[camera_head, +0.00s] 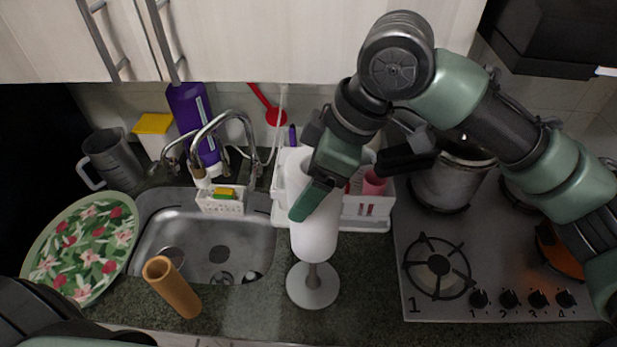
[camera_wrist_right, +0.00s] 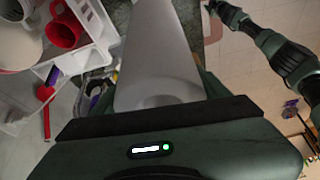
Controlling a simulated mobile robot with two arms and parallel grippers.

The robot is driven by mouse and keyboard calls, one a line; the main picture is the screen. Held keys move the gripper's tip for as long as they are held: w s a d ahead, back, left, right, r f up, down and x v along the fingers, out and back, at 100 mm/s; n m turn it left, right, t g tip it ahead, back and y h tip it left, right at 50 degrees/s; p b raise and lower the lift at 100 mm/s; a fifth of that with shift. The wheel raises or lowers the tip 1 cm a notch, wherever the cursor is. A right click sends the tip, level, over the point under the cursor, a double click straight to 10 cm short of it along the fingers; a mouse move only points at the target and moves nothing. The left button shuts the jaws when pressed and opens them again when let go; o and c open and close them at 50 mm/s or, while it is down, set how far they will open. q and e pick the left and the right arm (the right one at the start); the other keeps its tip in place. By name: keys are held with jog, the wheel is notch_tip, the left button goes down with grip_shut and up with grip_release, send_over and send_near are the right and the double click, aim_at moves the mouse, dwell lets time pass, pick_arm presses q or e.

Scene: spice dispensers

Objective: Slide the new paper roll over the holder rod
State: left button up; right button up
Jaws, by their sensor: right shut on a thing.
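The white paper roll (camera_head: 314,235) stands roughly upright above the holder's round grey base (camera_head: 313,292) on the counter. A short stretch of the holder rod (camera_head: 313,272) shows between the roll's lower end and the base. The roll is in line with the rod, but I cannot tell how far the rod reaches inside it. My right gripper (camera_head: 308,197) is shut on the upper part of the roll. In the right wrist view the roll (camera_wrist_right: 160,60) extends away from the gripper. My left gripper is not clearly visible.
A brown cardboard tube (camera_head: 172,287) stands left of the holder, by the sink (camera_head: 205,240). A white dish rack (camera_head: 365,222) is close behind the roll. The stove (camera_head: 480,270) with a pot (camera_head: 450,182) is at right. A floral plate (camera_head: 85,245) is at left.

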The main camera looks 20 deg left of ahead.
notch_tip(320, 180, down, 18)
jog(key=b, duration=0.7)
jog(key=shift+f, duration=0.2)
dwell(5.7)
jog(key=o, duration=2)
jog(key=shift+f, duration=0.1)
jog(key=shift+d, duration=0.1)
